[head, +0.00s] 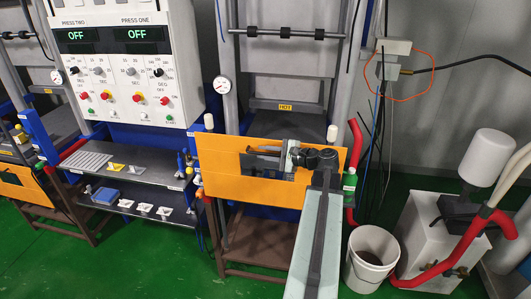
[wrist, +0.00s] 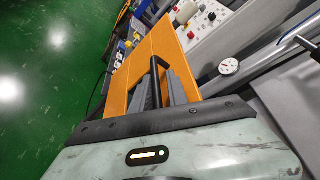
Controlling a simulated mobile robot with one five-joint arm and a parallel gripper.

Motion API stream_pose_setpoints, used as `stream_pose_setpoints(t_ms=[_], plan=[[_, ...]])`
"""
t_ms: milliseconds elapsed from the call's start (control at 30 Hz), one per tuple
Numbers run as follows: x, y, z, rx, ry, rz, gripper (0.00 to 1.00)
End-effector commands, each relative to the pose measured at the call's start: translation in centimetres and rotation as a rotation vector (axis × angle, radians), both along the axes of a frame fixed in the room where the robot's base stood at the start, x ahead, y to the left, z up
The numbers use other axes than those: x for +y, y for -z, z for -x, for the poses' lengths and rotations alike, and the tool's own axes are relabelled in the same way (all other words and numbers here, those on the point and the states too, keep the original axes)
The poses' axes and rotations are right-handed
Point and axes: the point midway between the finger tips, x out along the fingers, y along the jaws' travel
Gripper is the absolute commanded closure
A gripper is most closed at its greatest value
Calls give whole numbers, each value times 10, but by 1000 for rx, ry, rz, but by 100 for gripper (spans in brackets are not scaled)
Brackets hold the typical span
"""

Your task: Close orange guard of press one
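My gripper (head: 262,153) is at the front of this panel in the head view. In the wrist view, its grey fingers (wrist: 158,90) lie on either side of a black bar handle (wrist: 155,82) on the guard. Whether the fingers press on the handle is not clear. My arm hides the right part of the guard.
A control box (head: 128,60) with two OFF displays hangs at the left. Dark shelves (head: 125,165) with small parts stand below it. A white bucket (head: 371,255) and a white cabinet with a red hose (head: 430,270) stand at right. Green floor is free at lower left.

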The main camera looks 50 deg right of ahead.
Motion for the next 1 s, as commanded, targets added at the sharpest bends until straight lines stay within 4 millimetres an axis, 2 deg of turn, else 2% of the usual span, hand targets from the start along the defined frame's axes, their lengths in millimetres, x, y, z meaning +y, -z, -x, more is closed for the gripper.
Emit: stream_pose_setpoints(t_ms=[167, 433, 600, 1000], plan=[[-1, -1, 4, 1, 0, 0, 80], [-12, -14, 52, 0, 2, 0, 80], [-16, -17, 71, 0, 1, 0, 80], [-16, -16, 73, 0, 0, 0, 80]])
